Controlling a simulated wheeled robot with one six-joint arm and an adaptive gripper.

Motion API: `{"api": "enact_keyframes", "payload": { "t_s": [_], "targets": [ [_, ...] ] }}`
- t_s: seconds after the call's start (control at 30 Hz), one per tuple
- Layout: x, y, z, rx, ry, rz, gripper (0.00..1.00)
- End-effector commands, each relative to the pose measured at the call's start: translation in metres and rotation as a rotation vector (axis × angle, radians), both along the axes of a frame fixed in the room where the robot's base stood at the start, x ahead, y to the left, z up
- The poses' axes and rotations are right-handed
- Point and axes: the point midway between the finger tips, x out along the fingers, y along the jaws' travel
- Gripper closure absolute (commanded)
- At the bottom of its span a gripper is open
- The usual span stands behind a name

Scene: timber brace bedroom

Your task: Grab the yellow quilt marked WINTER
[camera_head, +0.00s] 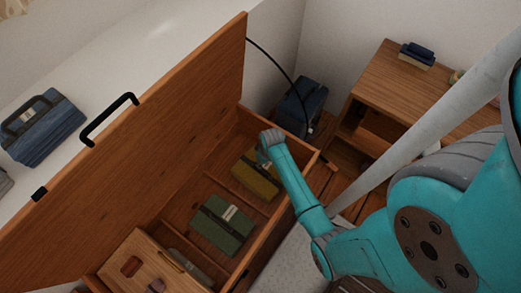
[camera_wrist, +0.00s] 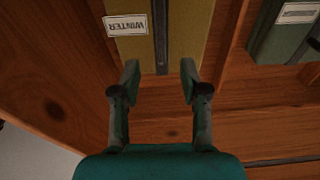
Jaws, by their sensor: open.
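The yellow quilt (camera_head: 256,176) lies folded in the far compartment of an open wooden chest (camera_head: 174,208). In the wrist view the yellow quilt (camera_wrist: 187,38) has a white label reading WINTER, upside down, and a dark strap (camera_wrist: 160,35) down its middle. My gripper (camera_wrist: 160,77) is open and empty, with its fingertips at the quilt's near edge, one on each side of the strap. I cannot tell whether they touch it. In the head view my wrist (camera_head: 271,143) hides part of the quilt, and the fingers do not show clearly.
A green quilt (camera_head: 223,225) with a pale label lies in the neighbouring compartment, past a low divider. The chest's raised lid (camera_head: 190,110) stands to the left. A wooden tray (camera_head: 140,262) sits at the chest's near end. A dark blue bag (camera_head: 302,105) and wooden desk (camera_head: 395,80) stand beyond.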

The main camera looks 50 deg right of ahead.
Motion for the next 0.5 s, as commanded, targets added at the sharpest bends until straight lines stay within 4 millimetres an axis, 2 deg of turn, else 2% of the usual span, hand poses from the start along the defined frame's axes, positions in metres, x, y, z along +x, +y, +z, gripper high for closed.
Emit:
{"api": "enact_keyframes", "payload": {
  "t_s": [0.3,0.5],
  "targets": [
    [0.006,0.000,-0.043,0.000,0.000,0.001,0.55],
    [0.008,0.000,-0.053,-0.001,-0.001,0.001,0.55]
  ]
}}
